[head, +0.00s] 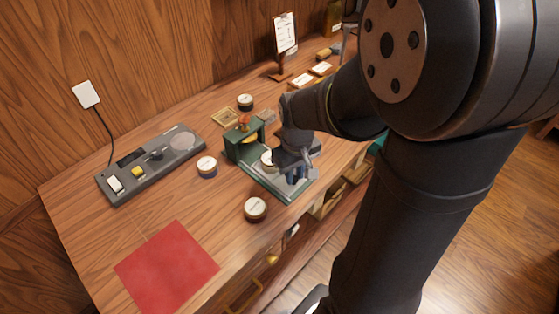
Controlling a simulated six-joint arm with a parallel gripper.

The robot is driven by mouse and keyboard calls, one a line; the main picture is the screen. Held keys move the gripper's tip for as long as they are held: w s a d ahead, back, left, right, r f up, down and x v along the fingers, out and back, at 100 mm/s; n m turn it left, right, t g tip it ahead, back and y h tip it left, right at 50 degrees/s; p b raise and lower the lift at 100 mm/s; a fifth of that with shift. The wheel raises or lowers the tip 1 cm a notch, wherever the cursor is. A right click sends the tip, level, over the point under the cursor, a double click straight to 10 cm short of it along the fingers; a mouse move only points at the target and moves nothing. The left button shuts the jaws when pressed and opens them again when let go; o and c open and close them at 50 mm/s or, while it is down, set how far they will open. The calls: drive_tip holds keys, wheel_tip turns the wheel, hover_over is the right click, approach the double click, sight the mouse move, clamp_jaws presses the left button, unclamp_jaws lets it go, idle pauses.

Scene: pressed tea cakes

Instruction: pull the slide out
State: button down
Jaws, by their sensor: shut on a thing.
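The green press (236,147) stands on the wooden counter, with a small orange-red knob on top. Its slide (283,194) is a flat, pale-topped tray with a green rim that reaches from the press toward the counter's front edge. A pale round piece (267,159) sits near the mouth of the press. My gripper (295,176) is low over the outer end of the slide and shut on it. My wrist hides the grip point and part of the slide.
A grey console (153,160) and a red cloth (168,268) lie left. Open drawers (328,203) are below the front edge.

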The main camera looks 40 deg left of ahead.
drive_tip(key=shift+d, duration=0.4)
drive_tip(key=c, duration=1.3)
unclamp_jaws()
drive_tip(key=shift+d, duration=0.15)
drive_tip(key=shift+r, duration=0.1)
drive_tip(key=shift+r, duration=0.3)
wheel_tip(320, 180, up, 17)
drive_tip(key=shift+f, duration=0.15)
